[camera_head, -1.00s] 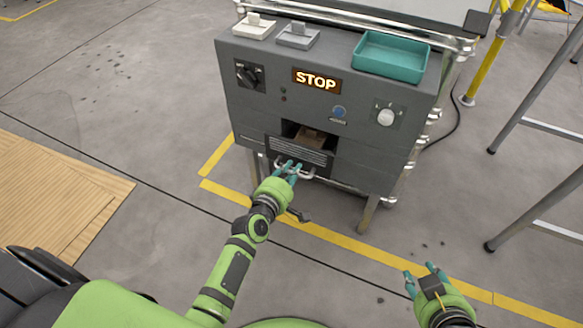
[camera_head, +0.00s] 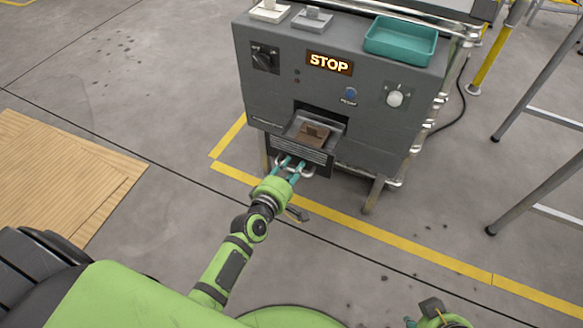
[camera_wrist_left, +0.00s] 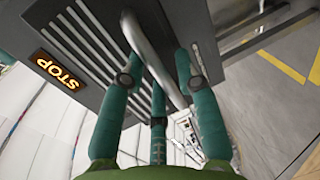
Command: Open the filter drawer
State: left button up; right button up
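The filter drawer (camera_head: 299,150) is a grey slatted front low on the grey machine. It stands partly out of its opening, with a brown block (camera_head: 314,136) visible inside. Its curved metal handle (camera_head: 308,171) is on the front; it also shows in the left wrist view (camera_wrist_left: 146,48). The exact contact is partly hidden. My right gripper (camera_head: 432,317) is at the bottom edge, mostly cut off, away from the machine.
The machine carries a lit STOP sign (camera_head: 329,64), a black knob (camera_head: 264,57), a white knob (camera_head: 395,98) and a teal tray (camera_head: 400,42). Yellow floor lines (camera_head: 340,217) run in front. Metal legs (camera_head: 540,192) stand at right. The floor in front is mostly clear.

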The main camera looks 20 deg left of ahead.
dwell(0.3)
pick_arm(q)
jog(key=v, duration=1.2)
